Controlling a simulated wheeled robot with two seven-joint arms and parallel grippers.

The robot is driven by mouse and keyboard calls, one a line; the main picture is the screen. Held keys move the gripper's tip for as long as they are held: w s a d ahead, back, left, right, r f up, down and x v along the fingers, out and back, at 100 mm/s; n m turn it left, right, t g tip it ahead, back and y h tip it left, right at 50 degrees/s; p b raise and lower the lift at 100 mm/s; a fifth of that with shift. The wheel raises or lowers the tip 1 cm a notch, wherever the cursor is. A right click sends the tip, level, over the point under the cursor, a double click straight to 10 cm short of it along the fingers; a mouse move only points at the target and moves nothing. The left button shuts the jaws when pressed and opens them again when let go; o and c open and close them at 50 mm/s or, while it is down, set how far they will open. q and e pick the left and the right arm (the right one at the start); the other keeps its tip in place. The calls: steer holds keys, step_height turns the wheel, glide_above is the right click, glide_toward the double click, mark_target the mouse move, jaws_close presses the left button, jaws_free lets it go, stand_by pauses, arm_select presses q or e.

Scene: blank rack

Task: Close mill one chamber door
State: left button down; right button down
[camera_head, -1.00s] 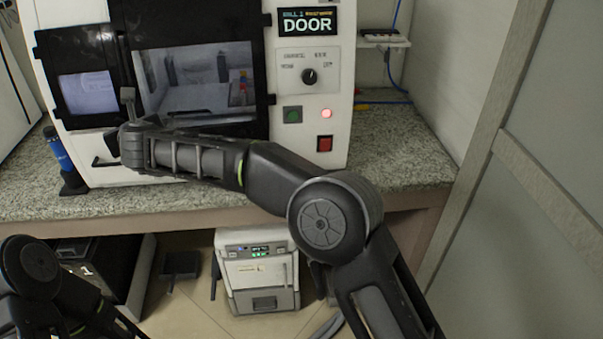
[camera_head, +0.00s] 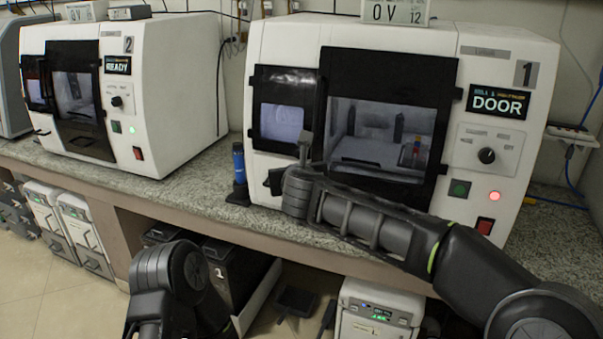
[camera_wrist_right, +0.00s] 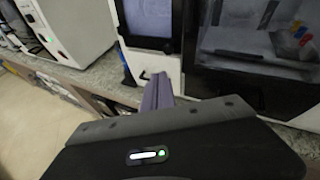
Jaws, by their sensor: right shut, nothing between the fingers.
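Mill one (camera_head: 500,60) is the white machine at the right in the head view, marked 1, with a display (camera_head: 497,102) reading DOOR. Its chamber door (camera_head: 440,75) is a black-framed clear panel; I cannot tell how far it stands from closed. A smaller black-framed window (camera_head: 282,120) is to its left. My right gripper (camera_head: 305,148) is shut and empty, in front of the strip between window and door, near the door's lower left edge. In the right wrist view its fingers (camera_wrist_right: 157,90) point at the mill front; contact is unclear.
Mill two (camera_head: 185,60), reading READY, stands to the left on the same granite counter (camera_head: 190,180). A blue-and-black bottle (camera_head: 239,165) stands by mill one's left corner. A red light (camera_head: 494,196) glows on mill one's panel. Boxes and white units sit below.

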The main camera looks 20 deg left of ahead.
steer(key=s, duration=0.1)
steer(key=s+r, duration=0.1)
steer(key=s, duration=0.1)
steer(key=shift+s+a+r, duration=0.15)
steer(key=shift+a, duration=0.05)
